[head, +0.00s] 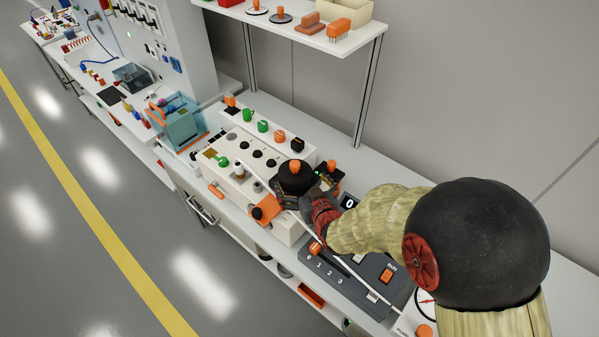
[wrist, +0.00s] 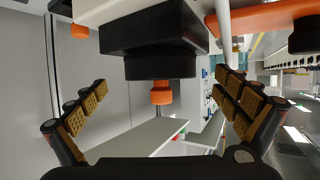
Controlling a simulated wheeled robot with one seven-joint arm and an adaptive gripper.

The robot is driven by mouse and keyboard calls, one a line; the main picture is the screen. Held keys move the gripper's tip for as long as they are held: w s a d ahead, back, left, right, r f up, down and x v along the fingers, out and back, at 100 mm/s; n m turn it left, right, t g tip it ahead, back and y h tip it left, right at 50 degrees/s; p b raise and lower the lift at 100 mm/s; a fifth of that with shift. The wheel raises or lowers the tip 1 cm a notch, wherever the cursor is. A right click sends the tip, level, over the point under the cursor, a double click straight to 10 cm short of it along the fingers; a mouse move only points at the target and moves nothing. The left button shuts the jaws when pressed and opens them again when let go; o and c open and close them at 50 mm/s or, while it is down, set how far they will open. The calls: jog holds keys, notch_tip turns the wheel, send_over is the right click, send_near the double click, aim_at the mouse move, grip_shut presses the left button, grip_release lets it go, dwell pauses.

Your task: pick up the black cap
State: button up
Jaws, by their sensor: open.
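A round black cap (head: 293,178) with an orange knob on top sits on a dark block on the white console, right by my gripper (head: 308,200). In the wrist view the picture is turned over, and the black cap (wrist: 160,66) hangs below its black block with the orange knob (wrist: 161,93) beneath it. My gripper (wrist: 161,84) is open there, one finger on each side of the cap, with clear gaps. Nothing is held. In the head view my arm and gripper hide part of the block and what lies behind it.
An orange plate with a black knob (head: 257,213) lies just left of the cap. Several coloured knobs stand on the white console (head: 225,160). A grey control panel (head: 350,277) is in front. A shelf on posts (head: 300,33) stands behind. The floor at left is clear.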

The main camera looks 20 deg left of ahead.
aim_at(297, 176)
jog(key=x, duration=0.2)
jog(key=b+x, duration=0.1)
jog(key=x, duration=0.2)
jog(key=shift+w+a+r, duration=0.15)
jog(key=shift+r, duration=0.05)
jog(key=c, duration=0.3)
jog(key=c, duration=0.9)
